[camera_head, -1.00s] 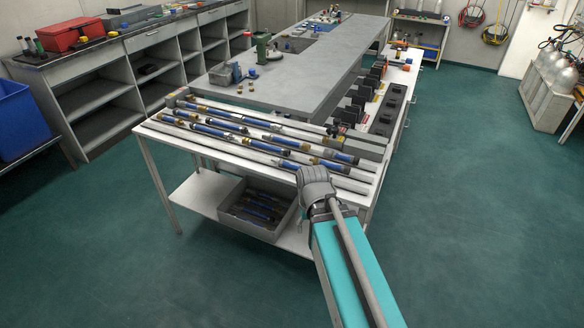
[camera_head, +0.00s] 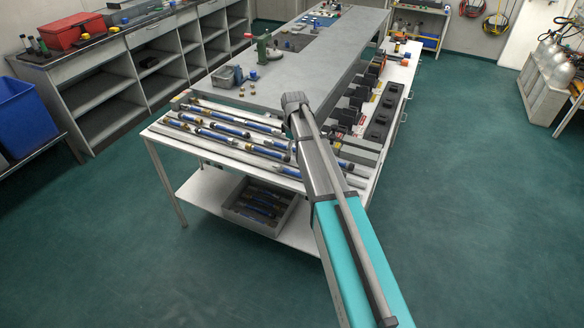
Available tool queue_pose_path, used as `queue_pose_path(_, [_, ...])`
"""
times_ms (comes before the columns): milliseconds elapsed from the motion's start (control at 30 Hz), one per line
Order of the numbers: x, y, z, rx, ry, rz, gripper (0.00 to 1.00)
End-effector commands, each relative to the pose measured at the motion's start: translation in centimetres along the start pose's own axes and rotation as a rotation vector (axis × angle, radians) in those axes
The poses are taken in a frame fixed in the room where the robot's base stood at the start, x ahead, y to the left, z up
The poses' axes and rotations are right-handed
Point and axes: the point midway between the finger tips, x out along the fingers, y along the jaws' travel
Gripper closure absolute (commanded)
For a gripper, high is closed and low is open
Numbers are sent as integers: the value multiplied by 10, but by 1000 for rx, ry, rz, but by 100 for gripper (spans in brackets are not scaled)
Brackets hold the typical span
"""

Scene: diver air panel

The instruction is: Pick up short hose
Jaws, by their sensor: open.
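Several blue hoses (camera_head: 212,134) with brass and dark end fittings lie in rows between grey rails on the white table (camera_head: 163,136). I cannot tell which one is the short hose. My arm reaches up from the lower right across the right part of the hose rows and hides some of them. The far visible end of my arm is over the near edge of the grey bench top. My gripper's fingers are not visible.
A long grey bench (camera_head: 300,75) adjoins the hose table at the back. Dark holders (camera_head: 378,128) line the right side. A green device (camera_head: 265,48) and a grey container (camera_head: 224,78) stand on the bench. The green floor (camera_head: 480,220) is clear at right.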

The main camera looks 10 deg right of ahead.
Motion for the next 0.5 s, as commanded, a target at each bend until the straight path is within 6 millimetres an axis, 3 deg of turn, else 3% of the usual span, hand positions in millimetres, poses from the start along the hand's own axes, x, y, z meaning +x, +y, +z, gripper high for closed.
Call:
queue_pose_path(100, [-5,8,-7,-31,0,0,31])
queue_pose_path(500, [-3,7,-7,-37,0,0,31])
